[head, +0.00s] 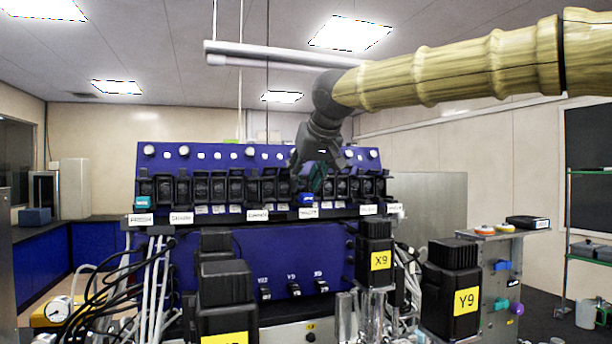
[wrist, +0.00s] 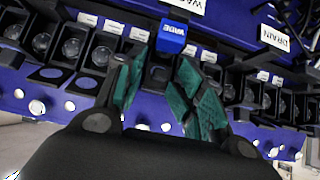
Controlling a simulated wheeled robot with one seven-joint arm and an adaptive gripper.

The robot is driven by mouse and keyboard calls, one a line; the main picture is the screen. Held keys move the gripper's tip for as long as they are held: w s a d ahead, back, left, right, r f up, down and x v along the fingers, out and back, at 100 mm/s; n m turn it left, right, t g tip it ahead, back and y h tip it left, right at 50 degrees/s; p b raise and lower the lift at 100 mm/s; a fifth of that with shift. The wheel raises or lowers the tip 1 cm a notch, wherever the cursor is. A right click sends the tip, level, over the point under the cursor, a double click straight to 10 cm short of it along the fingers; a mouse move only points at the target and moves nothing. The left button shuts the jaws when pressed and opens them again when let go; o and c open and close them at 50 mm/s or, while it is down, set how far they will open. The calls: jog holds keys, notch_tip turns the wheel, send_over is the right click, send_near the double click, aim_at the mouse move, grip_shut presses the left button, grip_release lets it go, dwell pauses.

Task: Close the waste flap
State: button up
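A small bright blue flap (head: 307,198) sticks out at the lower edge of one dark slot in the row on the blue panel. In the wrist view the blue flap (wrist: 172,36) carries white lettering, and a white label beginning "WA" (wrist: 190,5) is beside it. The flap looks folded down, with its slot uncovered. My gripper (head: 318,180) is at the panel just above the flap. In the wrist view my gripper (wrist: 160,65) has its two teal-padded fingers apart, with the slot between and beyond them. The flap is past the fingertips; contact is not visible.
Dark slots (head: 235,187) line the panel on both sides. A teal flap (head: 142,202) stands at the far left of the row. Black motor blocks (head: 452,285) and (head: 225,295) rise in front, with cables (head: 85,290) at the left.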

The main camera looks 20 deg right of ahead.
jog(key=shift+w+a, duration=0.1)
jog(key=shift+w, duration=0.05)
jog(key=shift+d, duration=0.2)
jog(key=shift+r, duration=0.15)
jog(key=shift+s+a+r, duration=0.1)
jog(key=shift+s+r, duration=0.2)
jog(key=shift+s, duration=0.1)
jog(key=v, duration=1.1)
jog(key=shift+f, duration=0.1)
